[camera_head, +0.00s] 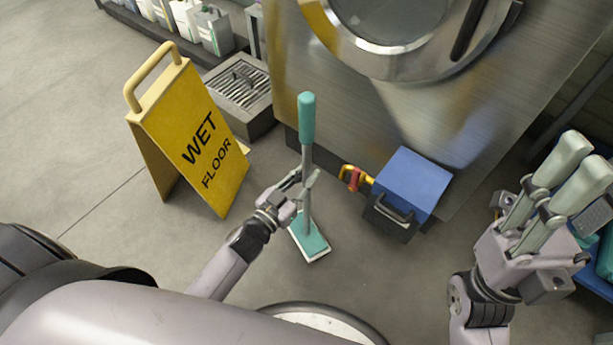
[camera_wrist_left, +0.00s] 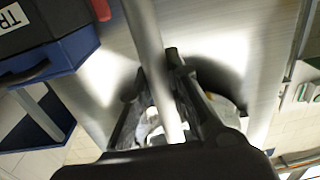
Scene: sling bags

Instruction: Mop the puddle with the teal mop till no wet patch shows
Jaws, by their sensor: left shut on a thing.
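The teal mop stands nearly upright in the head view, with a teal grip (camera_head: 307,118) on top, a grey pole and a flat teal head (camera_head: 310,239) at the floor. My left gripper (camera_head: 303,186) is shut on the pole, above the mop head. The grey pole (camera_wrist_left: 143,30) also runs between the fingers of my left gripper (camera_wrist_left: 172,88) in the left wrist view. My right gripper (camera_head: 588,160) is raised at the right, away from the mop; its opening is unclear. I cannot make out a distinct wet patch on the grey floor.
A yellow wet-floor sign (camera_head: 205,135) stands left of the mop. A floor drain box (camera_head: 238,90) is behind it. A blue-topped box (camera_head: 412,180) stands right of the mop, before a large steel machine (camera_head: 440,125). Bottles (camera_head: 188,18) line the back left.

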